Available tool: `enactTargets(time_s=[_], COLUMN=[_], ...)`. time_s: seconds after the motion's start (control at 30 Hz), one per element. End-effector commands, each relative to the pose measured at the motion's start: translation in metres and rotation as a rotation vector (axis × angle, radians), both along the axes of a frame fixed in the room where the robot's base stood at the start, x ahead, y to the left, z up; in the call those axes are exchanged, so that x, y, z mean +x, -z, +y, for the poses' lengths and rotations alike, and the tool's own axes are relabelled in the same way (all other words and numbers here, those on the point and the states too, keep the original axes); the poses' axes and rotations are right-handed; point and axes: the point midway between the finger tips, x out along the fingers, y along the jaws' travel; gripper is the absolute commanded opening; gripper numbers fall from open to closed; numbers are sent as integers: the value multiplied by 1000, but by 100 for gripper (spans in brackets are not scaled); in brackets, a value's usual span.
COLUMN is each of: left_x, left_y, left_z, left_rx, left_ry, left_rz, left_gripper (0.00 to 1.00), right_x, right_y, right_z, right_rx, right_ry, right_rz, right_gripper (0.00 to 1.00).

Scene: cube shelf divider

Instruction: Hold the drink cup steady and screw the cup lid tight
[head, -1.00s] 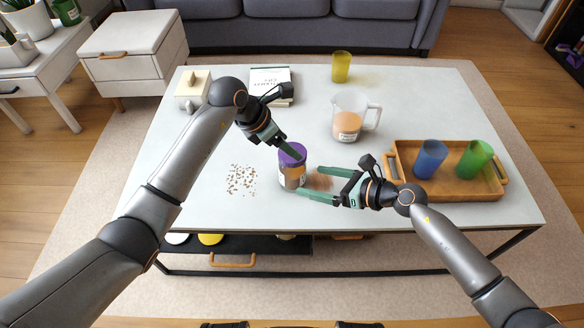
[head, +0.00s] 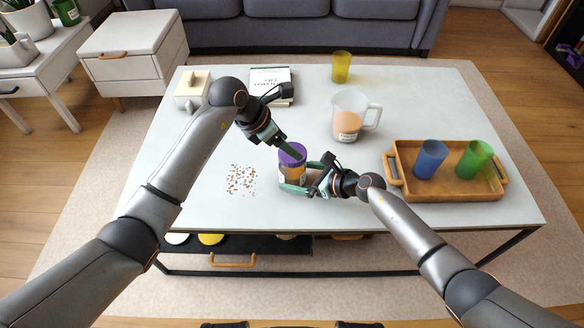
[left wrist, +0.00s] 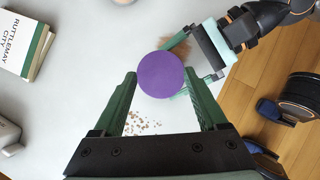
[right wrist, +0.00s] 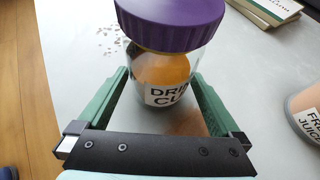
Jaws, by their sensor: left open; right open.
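The drink cup (head: 291,174) stands upright on the table near its front edge. It is a clear jar with an orange content and a label, seen close up in the right wrist view (right wrist: 165,80). The purple cup lid (head: 292,153) sits on its top; how tightly cannot be told. My left gripper (head: 288,147) is open above the lid, and in the left wrist view the lid (left wrist: 161,75) lies just beyond and between its fingertips. My right gripper (head: 296,178) is open low at the cup's right side, its fingers on either side of the cup body.
A pitcher (head: 348,120) stands behind to the right. A wooden tray (head: 450,190) holds a blue cup (head: 430,158) and a green cup (head: 475,159). A yellow cup (head: 341,67), a book (head: 270,80) and scattered crumbs (head: 242,180) are also on the table.

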Motion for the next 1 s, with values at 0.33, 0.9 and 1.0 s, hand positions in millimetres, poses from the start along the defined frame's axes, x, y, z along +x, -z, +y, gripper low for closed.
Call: enactTargets(time_s=[0.33, 0.9, 1.0], left_x=[0, 0, 0], left_y=[0, 0, 0], left_z=[0, 0, 0], left_rx=[0, 0, 0], left_ry=[0, 0, 0], left_rz=[0, 0, 0], left_gripper=[75, 75, 75], right_x=[4, 4, 4], right_y=[4, 4, 4], right_z=[7, 7, 7], right_rx=[0, 0, -1], right_ry=[-1, 0, 0], right_rz=[0, -1, 0], right_gripper=[100, 52, 40])
